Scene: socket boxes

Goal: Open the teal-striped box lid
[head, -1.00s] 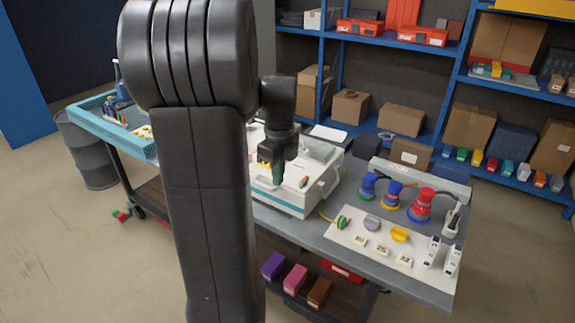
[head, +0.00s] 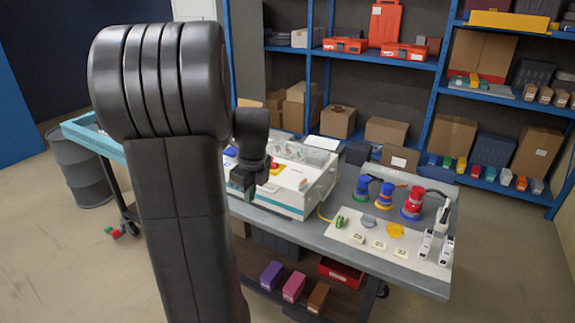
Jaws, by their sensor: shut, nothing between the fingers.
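The white box with a teal stripe (head: 279,207) stands on the grey workbench, partly hidden behind my arm. Its pale top shows, with a clear-looking panel (head: 305,153) toward the back. I cannot tell from this view whether the lid is fully seated. Red and yellow parts (head: 276,168) show at the top, beside my wrist. My gripper (head: 241,194) is shut and empty, pointing down in front of the box's left part in the picture. I cannot tell whether it touches the box.
Right of the box are stacked coloured sockets (head: 412,204) and a pale board (head: 385,238) with small parts. Coloured bins sit on the lower shelf. Blue shelving (head: 431,110) stands behind; a grey drum (head: 80,170) is at left.

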